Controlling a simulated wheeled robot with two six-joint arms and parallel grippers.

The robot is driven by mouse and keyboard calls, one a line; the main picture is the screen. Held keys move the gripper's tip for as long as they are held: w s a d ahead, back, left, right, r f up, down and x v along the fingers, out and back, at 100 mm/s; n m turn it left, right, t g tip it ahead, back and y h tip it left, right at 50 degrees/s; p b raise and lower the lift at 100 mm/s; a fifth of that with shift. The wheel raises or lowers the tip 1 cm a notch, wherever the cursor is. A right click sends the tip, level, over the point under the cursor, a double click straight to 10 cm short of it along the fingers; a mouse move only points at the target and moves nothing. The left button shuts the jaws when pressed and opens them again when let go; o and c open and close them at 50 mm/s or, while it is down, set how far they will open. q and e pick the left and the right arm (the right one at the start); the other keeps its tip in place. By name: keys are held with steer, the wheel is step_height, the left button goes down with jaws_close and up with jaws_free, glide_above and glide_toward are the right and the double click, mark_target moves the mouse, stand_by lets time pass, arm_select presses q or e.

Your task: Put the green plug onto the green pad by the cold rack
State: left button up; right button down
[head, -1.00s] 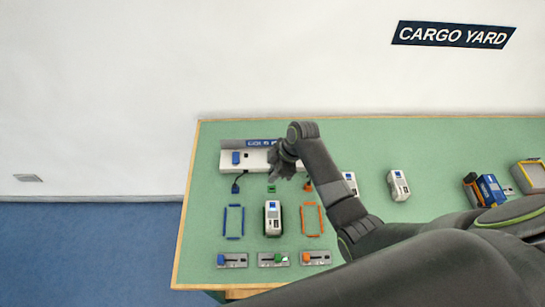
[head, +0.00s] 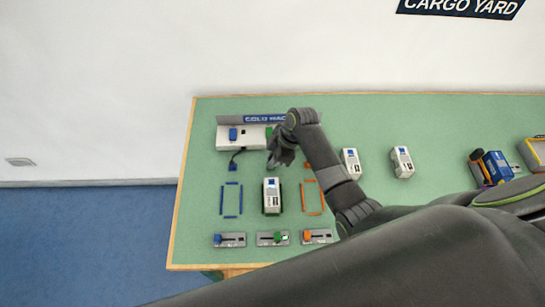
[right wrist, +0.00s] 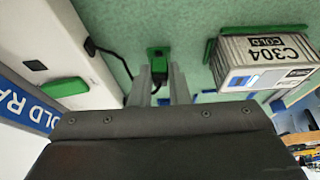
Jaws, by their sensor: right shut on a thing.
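My right gripper (head: 273,164) is over the table just in front of the cold rack (head: 252,137). In the right wrist view its two fingers (right wrist: 160,78) are closed at the green plug (right wrist: 158,53), a small green block with a dark middle. A black cable (right wrist: 110,50) runs from the rack toward it. In the head view my gripper hides the plug. I cannot make out a separate green pad under or around it. A green block (right wrist: 65,87) sits on the rack's white body; it also shows in the head view (head: 268,131). My left gripper is not in view.
A white container (right wrist: 265,60) marked C304 stands close by in a green frame. A blue plug (head: 232,167) and an orange plug (head: 308,164) lie either side. Empty blue (head: 221,200) and orange (head: 323,198) frames flank the container. Several slider switches (head: 272,238) line the front edge.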

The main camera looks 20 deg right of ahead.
steer(key=shift+r+p, duration=0.1)
steer(key=shift+p, duration=0.2)
stand_by(0.4)
steer(key=shift+f, duration=0.35)
stand_by(1.4)
steer(key=c, duration=0.8)
jaws_free()
steer(key=shift+r+p, duration=3.55)
steer(key=shift+p, duration=0.4)
steer(key=shift+f, duration=0.1)
